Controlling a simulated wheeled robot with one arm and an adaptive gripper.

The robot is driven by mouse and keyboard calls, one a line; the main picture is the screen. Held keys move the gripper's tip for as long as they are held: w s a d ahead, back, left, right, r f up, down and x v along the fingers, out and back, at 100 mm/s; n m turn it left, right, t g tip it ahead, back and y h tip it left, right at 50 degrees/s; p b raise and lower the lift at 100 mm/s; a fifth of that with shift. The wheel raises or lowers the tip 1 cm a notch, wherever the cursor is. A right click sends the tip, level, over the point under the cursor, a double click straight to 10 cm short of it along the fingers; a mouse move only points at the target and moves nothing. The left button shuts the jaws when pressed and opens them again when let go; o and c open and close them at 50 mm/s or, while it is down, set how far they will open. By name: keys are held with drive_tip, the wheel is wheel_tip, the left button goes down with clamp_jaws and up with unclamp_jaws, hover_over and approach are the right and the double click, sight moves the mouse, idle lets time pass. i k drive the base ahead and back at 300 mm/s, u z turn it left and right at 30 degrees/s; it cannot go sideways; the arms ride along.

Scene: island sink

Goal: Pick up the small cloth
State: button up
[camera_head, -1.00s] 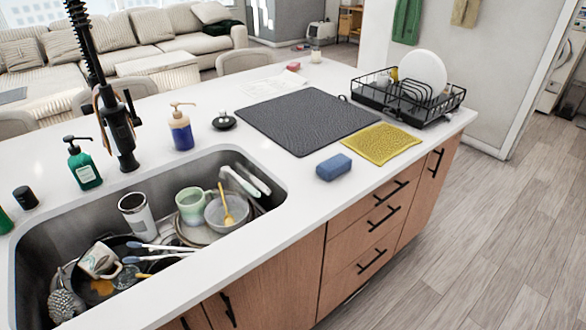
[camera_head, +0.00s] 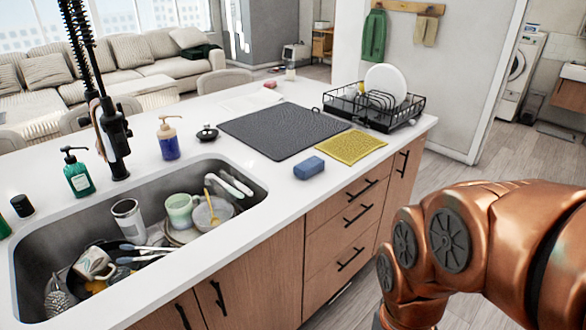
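A small yellow cloth (camera_head: 351,147) lies flat on the white island counter, near its front edge. It is right of the blue sponge (camera_head: 309,168) and in front of the black dish rack. My copper-coloured arm fills the lower right of the picture, in front of the island and to the right of the cloth. My gripper itself is outside the picture, so its fingers cannot be seen.
A dark drying mat (camera_head: 275,128) lies behind the cloth. A black dish rack (camera_head: 408,110) with a white plate stands behind it to the right. The sink (camera_head: 60,223) at left holds several dishes. Soap bottles and a tall black faucet (camera_head: 113,135) stand behind the sink.

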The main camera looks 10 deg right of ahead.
sight(305, 170)
drive_tip(key=u, duration=0.4)
drive_tip(key=k, duration=0.25)
drive_tip(key=z, duration=0.9)
drive_tip(key=i, duration=0.85)
drive_tip(key=u, duration=0.15)
